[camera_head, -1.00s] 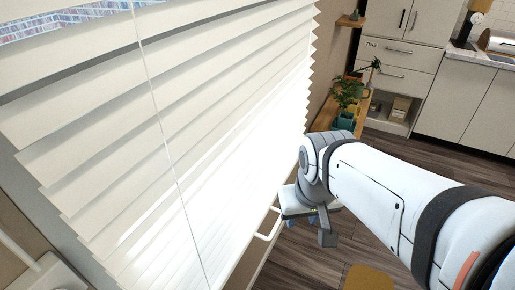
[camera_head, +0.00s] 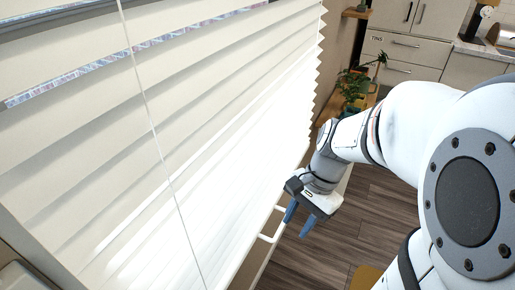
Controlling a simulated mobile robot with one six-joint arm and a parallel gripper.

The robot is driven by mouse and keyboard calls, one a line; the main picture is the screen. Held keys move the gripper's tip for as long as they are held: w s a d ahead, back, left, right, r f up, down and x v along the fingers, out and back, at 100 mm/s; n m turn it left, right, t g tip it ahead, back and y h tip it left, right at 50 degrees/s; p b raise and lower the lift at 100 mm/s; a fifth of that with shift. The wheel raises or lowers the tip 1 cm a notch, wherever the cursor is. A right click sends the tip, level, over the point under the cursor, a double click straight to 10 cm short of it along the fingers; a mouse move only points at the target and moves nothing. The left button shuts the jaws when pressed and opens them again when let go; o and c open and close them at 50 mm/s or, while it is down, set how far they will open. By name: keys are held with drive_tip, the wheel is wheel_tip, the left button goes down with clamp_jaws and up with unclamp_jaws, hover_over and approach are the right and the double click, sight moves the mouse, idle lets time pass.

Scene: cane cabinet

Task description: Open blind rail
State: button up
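A white pleated blind (camera_head: 170,140) covers the window across the left and middle of the view. At its lower edge a white bar handle (camera_head: 269,238) sticks out from the bottom rail. My gripper (camera_head: 297,218) hangs just right of and slightly above the handle, with its blue fingers pointing down. The fingers are apart with a gap between them and nothing visible in it. The gripper appears close to the handle; I cannot tell whether it touches it.
A thin white cord (camera_head: 150,120) hangs in front of the blind. A wooden shelf with a potted plant (camera_head: 353,85) stands beyond my arm. White cabinets (camera_head: 408,50) are at the back right. Dark wooden floor (camera_head: 375,215) is clear below.

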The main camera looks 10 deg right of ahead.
wheel_tip(320, 180, down, 7)
drive_tip(key=w+m+g+y+b, duration=0.1)
drive_tip(key=w+m+y+b, duration=0.2)
drive_tip(key=m, duration=0.4)
drive_tip(key=m+t+y+b, duration=0.6)
drive_tip(key=m+y, duration=0.3)
drive_tip(key=m, duration=1.2)
approach(282, 224)
drive_tip(key=a+f, duration=0.1)
drive_tip(key=a, duration=0.1)
drive_tip(key=b+x, duration=0.1)
drive_tip(key=x, duration=0.7)
drive_tip(key=shift+w, duration=0.15)
drive_tip(key=shift+c, duration=0.2)
clamp_jaws()
